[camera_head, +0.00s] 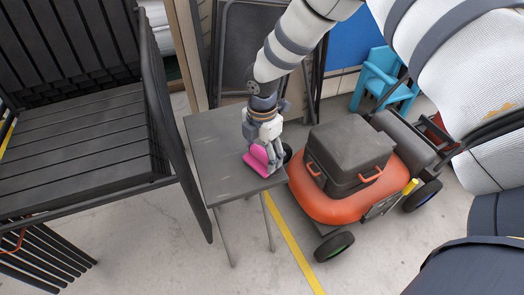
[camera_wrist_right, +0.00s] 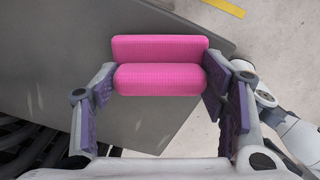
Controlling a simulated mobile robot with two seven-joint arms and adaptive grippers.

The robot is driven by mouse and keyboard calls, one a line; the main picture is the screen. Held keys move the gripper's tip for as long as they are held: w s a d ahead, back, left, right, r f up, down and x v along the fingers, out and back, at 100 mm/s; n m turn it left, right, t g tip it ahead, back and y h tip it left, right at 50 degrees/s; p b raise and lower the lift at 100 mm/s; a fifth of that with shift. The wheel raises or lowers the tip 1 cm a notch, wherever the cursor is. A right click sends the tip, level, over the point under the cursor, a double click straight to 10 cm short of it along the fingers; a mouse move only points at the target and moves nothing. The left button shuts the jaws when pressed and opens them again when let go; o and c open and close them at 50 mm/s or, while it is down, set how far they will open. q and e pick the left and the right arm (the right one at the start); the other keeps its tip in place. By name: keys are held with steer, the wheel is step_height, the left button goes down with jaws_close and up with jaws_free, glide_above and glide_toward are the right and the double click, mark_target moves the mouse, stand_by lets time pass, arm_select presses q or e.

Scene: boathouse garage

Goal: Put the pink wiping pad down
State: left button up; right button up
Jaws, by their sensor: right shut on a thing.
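The pink wiping pad (camera_head: 256,160) is at the right part of a small dark grey table (camera_head: 224,155), near its edge. In the right wrist view the pad (camera_wrist_right: 160,48) shows a flat slab with a thick rounded grip along it. My right gripper (camera_head: 264,147) comes down from above and is shut on the pad; its purple-lined fingers (camera_wrist_right: 159,88) stand at the two ends of the grip. I cannot tell whether the pad's underside touches the tabletop. My left gripper is not in view.
An orange mower (camera_head: 330,200) with a black engine cover stands close to the table's right. A black slatted bench (camera_head: 85,150) stands close to its left. A small blue chair (camera_head: 382,78) is at the back right. The tabletop's left part is bare.

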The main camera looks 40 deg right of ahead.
steer(key=shift+f, duration=0.25)
steer(key=o, duration=1.1)
step_height(320, 180, up, 12)
jaws_close()
